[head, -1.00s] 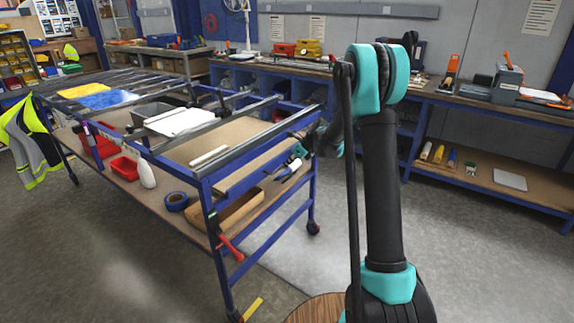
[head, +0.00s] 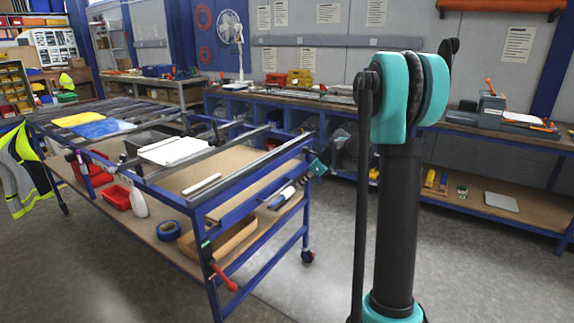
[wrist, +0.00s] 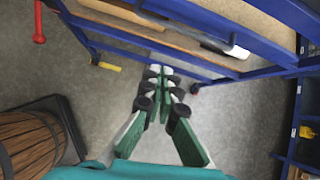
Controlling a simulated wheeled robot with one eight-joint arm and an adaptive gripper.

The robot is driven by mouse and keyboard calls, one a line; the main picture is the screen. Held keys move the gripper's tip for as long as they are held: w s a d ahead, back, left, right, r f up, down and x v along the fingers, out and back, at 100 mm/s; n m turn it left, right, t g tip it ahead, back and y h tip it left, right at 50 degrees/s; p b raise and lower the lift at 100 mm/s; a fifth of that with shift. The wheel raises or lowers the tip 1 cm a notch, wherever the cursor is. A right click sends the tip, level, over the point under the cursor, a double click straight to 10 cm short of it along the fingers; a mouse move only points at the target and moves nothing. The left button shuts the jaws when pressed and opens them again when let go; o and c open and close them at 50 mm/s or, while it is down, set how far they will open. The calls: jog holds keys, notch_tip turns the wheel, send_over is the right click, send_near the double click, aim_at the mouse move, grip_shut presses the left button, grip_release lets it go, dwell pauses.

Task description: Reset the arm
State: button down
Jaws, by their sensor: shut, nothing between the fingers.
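My arm (head: 396,220) stands upright in the right half of the head view, black with teal joints. In the wrist view, my gripper (wrist: 163,75) points down over the grey floor. Its green fingers come together at the tips, with nothing between them. It is beside the blue frame of the work table, which runs across the top of the wrist view.
The blue work table (head: 260,172) fills the left of the head view. A wooden barrel (wrist: 30,145) is close at left in the wrist view. A long workbench (head: 480,134) runs along the back wall. Grey floor (head: 110,270) is clear in front of the table.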

jog(key=s+d+f+n+h, duration=0.2)
jog(key=s+n, duration=0.6)
jog(key=s, duration=0.4)
jog(key=s+d+f+n+h, duration=0.2)
jog(key=s+n, duration=0.6)
jog(key=s, duration=0.5)
jog(key=s+d+f+n+h, duration=0.2)
jog(key=s+d+f+n, duration=0.2)
jog(key=s+n, duration=0.3)
jog(key=s+f, duration=0.1)
jog(key=s, duration=0.4)
jog(key=shift+s+d+n, duration=0.15)
jog(key=shift+n, duration=0.25)
